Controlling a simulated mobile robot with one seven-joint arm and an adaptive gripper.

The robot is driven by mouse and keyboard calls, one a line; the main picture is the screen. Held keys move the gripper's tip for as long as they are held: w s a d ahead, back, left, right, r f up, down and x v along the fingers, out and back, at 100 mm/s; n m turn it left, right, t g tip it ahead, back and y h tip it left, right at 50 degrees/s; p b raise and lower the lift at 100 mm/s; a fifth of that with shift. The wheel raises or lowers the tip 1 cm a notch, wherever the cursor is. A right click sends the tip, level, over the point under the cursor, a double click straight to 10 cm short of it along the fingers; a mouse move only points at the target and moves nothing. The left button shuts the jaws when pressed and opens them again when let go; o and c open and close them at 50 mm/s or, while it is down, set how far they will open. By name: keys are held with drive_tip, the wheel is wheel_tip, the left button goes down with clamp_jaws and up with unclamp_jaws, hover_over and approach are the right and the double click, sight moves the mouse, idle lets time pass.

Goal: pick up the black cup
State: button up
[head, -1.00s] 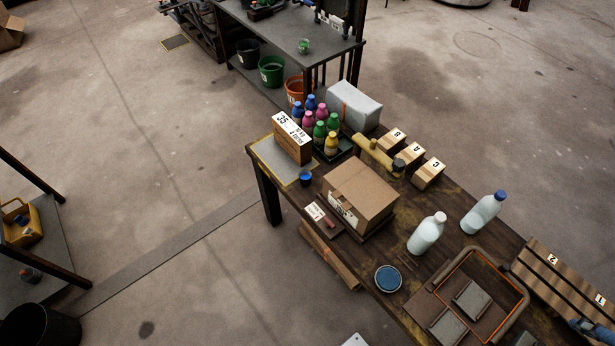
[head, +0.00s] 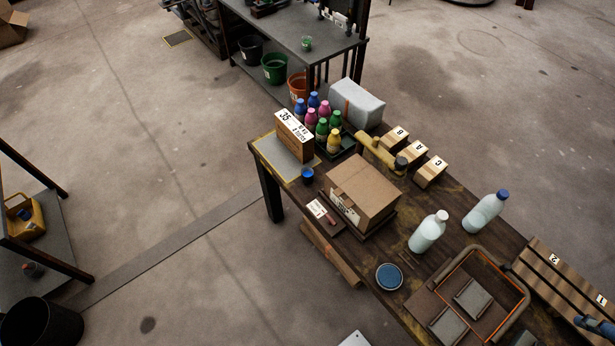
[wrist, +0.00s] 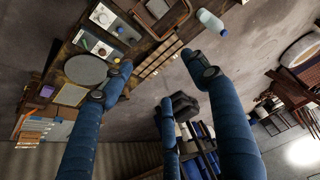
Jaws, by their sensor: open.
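I cannot make out a plainly black cup in either view. A small dark blue cup (head: 307,176) stands near the front left corner of the wooden workbench (head: 440,205), beside the grey mat, in the head view. My gripper (wrist: 157,70) shows in the wrist view with its blue fingers spread wide and nothing between them. The workbench top and the floor lie beyond the fingers, well away from them. A blue part at the lower right edge of the head view (head: 597,328) looks like a piece of my gripper.
On the bench stand a cardboard box (head: 362,190), a numbered carton (head: 294,136), several coloured bottles, two pale bottles (head: 429,231), a round blue-topped tin (head: 389,277) and an orange-edged tray (head: 523,300). A second table (head: 285,32) has buckets beneath. The floor between is clear.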

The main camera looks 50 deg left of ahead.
drive_tip(key=w+a+n+g+y+p, duration=0.1)
drive_tip(key=w+a+n+g, duration=0.15)
drive_tip(key=w+a, duration=1.4)
drive_tip(key=w+a+f+n, duration=0.2)
drive_tip(key=w+a+f, duration=0.15)
drive_tip(key=a, duration=0.65)
drive_tip(key=w+a+f+n, duration=0.2)
drive_tip(key=w+a+f, duration=0.15)
drive_tip(key=a, duration=0.75)
drive_tip(key=s+a+f+n+g+p, duration=0.1)
drive_tip(key=s+a+f, duration=0.1)
drive_tip(key=a+f, duration=0.7)
drive_tip(key=s+a+f+n+g+p, duration=0.1)
drive_tip(key=s+a+f, duration=0.35)
drive_tip(key=a, duration=0.85)
drive_tip(key=s+a+f+n, duration=0.1)
drive_tip(key=s+a+f, duration=0.4)
drive_tip(key=a+f, duration=0.3)
drive_tip(key=s+a+f+n, duration=0.1)
drive_tip(key=s+a+f, duration=0.4)
drive_tip(key=a+f, duration=0.3)
wheel_tip(320, 180, down, 2)
drive_tip(key=shift+s+a+f, duration=0.15)
drive_tip(key=shift+s+f, duration=0.05)
drive_tip(key=shift+n, duration=0.25)
wheel_tip(320, 180, down, 8)
drive_tip(key=shift+w+a+f, duration=0.25)
drive_tip(key=shift+w+a, duration=0.05)
drive_tip(key=shift+a, duration=0.1)
